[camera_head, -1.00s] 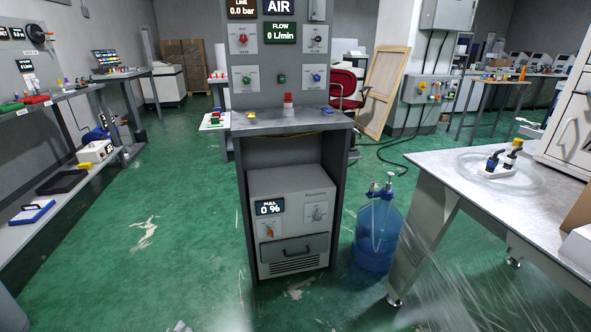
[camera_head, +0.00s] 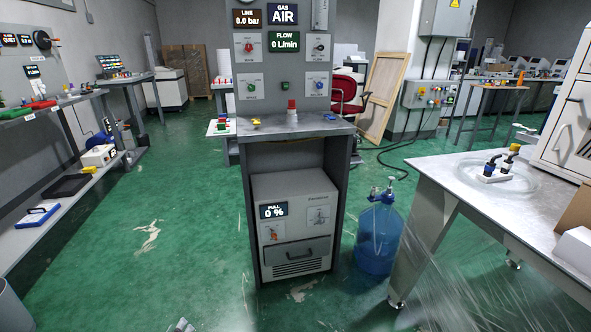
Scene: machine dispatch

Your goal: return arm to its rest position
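The panel's displays read LINE 0.0 bar, GAS AIR and FLOW 0 L/min. A red-topped white piece (camera_head: 292,112) stands on the bench top. Below is a grey machine (camera_head: 293,225) with a display reading 0 %.
A blue bottle (camera_head: 376,235) stands on the floor right of the station. A white table (camera_head: 440,165) fills the right side, carrying a small black-handled fitting (camera_head: 497,172). Shelves (camera_head: 50,228) line the left. Green floor (camera_head: 190,215) is open between the shelves and station.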

